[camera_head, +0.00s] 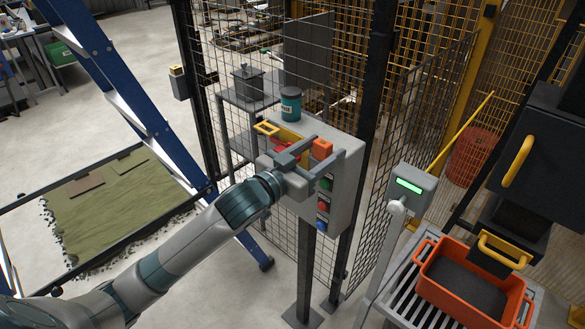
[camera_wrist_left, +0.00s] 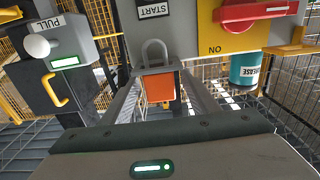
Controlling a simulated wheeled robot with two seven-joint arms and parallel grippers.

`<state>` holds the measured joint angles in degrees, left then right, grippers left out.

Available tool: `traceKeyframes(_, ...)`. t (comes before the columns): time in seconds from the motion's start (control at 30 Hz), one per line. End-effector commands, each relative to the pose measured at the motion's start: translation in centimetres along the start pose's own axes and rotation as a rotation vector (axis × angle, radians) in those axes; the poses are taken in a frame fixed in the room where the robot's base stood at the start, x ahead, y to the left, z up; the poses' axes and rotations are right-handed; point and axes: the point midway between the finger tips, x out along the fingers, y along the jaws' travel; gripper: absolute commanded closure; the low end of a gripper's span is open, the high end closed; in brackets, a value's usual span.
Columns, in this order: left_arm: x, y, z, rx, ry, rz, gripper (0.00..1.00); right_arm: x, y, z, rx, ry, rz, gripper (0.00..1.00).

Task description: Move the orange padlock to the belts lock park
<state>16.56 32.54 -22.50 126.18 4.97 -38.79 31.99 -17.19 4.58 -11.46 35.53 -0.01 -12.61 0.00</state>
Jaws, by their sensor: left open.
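The orange padlock (camera_head: 322,148) is at the upper front of the grey control box (camera_head: 345,185). In the left wrist view its orange body (camera_wrist_left: 158,88) shows between my two fingers, with a grey shackle loop beyond it. My left gripper (camera_head: 326,152) is open, with its fingers on either side of the padlock; I cannot tell whether they touch it. A red rotary switch (camera_wrist_left: 245,12) on a yellow plate is beside it, partly hidden by the gripper in the head view. I cannot make out a marked belts lock park. My right gripper is not in view.
Buttons (camera_head: 322,205) line the box front. A grey post with a green display (camera_head: 409,186) and an orange crate (camera_head: 428,278) are to the right. A blue ladder frame (camera_head: 125,105) stands left.

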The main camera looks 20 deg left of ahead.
Motion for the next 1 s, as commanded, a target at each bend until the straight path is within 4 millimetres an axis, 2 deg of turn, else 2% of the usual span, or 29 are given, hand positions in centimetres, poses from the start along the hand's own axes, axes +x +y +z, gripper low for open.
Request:
traceKeyframes(0.27, -3.3, 0.0, 0.4, 0.001, 0.0, 0.0, 0.46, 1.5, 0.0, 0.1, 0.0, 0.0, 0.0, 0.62)
traceKeyframes(0.53, -8.6, 0.1, 0.5, 0.002, -0.001, 0.002, 0.46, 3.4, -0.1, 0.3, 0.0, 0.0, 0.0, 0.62)
traceKeyframes(0.7, -11.5, 0.1, 0.2, 0.001, -0.002, 0.002, 0.46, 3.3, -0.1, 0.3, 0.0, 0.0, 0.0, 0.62)
traceKeyframes(0.8, -12.1, 0.0, -0.4, -0.002, -0.004, -0.001, 0.46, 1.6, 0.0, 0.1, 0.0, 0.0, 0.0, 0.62)
traceKeyframes(1.0, -13.6, 0.0, -0.3, -0.003, -0.004, -0.001, 0.46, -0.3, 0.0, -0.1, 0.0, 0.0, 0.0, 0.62)
